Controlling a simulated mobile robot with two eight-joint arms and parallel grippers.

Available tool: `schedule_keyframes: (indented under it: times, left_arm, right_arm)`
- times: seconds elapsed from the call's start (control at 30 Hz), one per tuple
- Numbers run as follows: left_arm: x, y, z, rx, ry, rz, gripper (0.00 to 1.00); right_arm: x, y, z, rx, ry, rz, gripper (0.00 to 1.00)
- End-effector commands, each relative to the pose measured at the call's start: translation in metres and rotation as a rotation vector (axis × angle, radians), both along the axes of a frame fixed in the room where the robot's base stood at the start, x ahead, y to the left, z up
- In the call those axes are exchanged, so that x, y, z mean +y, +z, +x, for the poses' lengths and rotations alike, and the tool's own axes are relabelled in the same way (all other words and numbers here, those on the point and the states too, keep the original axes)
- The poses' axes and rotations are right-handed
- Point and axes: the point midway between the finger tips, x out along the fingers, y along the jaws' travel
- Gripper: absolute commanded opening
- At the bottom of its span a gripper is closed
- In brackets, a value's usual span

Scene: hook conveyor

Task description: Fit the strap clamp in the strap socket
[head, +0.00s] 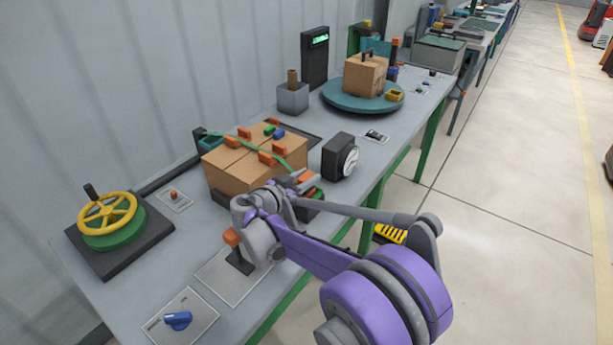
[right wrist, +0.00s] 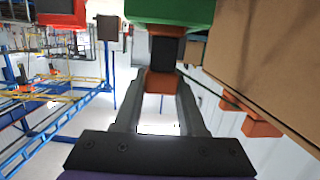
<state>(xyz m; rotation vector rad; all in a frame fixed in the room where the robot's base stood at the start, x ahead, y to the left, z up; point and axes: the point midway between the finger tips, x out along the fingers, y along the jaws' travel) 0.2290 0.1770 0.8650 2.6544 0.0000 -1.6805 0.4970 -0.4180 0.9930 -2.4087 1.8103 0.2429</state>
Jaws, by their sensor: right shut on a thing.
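My right gripper (head: 298,183) is at the front right corner of a strapped carton (head: 238,180). In the right wrist view its two fingers (right wrist: 160,92) are shut on an orange piece (right wrist: 160,80), which I take to be the strap clamp. A dark block (right wrist: 166,50) stands right beyond the orange piece, under a green body (right wrist: 175,12); I cannot tell whether it is the strap socket or whether the clamp is seated. A green strap (head: 285,160) with orange corner pieces (head: 267,158) crosses the carton. My left gripper is not in view.
A black dial gauge (head: 340,158) stands close to the right of the gripper. A yellow handwheel (head: 107,213) and blue knob (head: 177,320) are at the left. A turntable (head: 340,97) with a smaller box (head: 365,75) is farther back.

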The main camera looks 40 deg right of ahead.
Motion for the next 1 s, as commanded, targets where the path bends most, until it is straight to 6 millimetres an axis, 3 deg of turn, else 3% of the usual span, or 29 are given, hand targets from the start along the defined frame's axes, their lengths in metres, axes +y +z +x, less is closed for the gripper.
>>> schedule_keyframes:
  times: [0.33, 0.37, 0.53, 0.87, 1.0]
  left_arm:
    - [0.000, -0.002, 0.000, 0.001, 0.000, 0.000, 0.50]
    - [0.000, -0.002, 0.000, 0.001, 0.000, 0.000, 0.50]
    - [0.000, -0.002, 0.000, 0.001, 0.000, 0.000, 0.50]
    - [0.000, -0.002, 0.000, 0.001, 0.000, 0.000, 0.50]
    - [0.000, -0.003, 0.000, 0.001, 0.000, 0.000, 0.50]
  right_arm:
    - [0.000, -0.004, 0.000, 0.000, 0.000, 0.000, 0.00]
    - [0.000, -0.004, 0.000, 0.000, 0.000, 0.000, 0.43]
    - [0.000, -0.004, 0.000, 0.000, 0.000, 0.000, 0.74]
    - [0.002, -0.003, 0.000, 0.000, 0.001, 0.000, 0.75]
    - [0.017, 0.000, -0.004, 0.000, 0.004, 0.001, 0.75]
